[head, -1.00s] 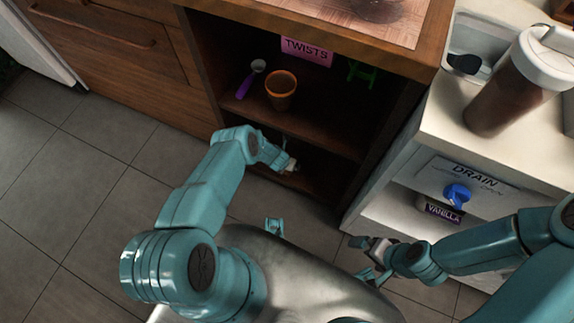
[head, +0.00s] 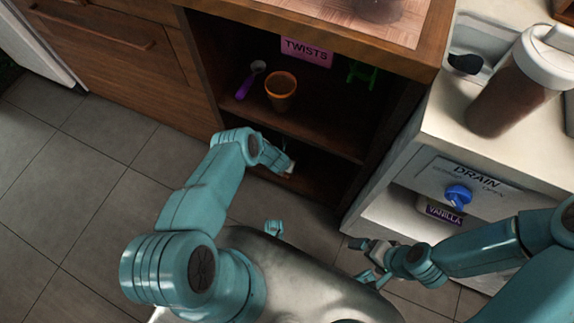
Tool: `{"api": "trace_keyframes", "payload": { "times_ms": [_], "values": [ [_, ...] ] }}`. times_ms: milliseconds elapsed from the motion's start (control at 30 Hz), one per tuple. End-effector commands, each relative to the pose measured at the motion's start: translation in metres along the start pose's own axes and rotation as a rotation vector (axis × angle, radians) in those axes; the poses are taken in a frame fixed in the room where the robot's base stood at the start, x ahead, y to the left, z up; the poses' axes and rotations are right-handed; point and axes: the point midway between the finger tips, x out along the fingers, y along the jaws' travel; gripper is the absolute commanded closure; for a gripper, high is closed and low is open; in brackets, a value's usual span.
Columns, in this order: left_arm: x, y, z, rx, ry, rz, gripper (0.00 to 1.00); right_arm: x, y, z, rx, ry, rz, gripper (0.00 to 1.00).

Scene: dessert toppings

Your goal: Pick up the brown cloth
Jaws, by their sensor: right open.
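I cannot make out the brown cloth in the head view. My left gripper (head: 287,166) reaches into the dark lower shelf of the wooden cabinet (head: 345,145). Its wrist and the shadow hide most of its fingers, and a small pale patch shows at its tip. I cannot tell whether it holds anything. My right gripper (head: 366,259) is open and empty, low over the floor in front of the white counter.
The upper shelf holds an orange cup (head: 281,92), a purple-handled scoop (head: 249,82) and a green item (head: 361,73) under a pink TWISTS label (head: 306,52). A brown bottle (head: 508,95) stands on the white counter (head: 435,125). A blue knob (head: 457,195) sits below DRAIN.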

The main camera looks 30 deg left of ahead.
Motion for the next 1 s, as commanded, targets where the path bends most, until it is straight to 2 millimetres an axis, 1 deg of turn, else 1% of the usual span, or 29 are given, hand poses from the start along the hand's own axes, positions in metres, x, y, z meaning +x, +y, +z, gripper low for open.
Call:
{"api": "trace_keyframes", "payload": {
  "times_ms": [433,667,1000],
  "values": [
    [-0.0006,0.0,0.0003,0.0,0.0,0.0,0.63,-0.0007,-0.0003,0.0,0.0,0.0,0.0,0.0],
    [-0.0063,0.0,0.0026,0.0,0.0,0.0,0.63,-0.007,-0.0025,0.0002,0.0,0.0,0.0,0.0],
    [-0.0072,-0.0064,0.0057,-0.002,0.0,0.0,0.63,-0.0033,-0.0012,0.0001,0.0,0.0,0.0,0.0]
  ]
}}
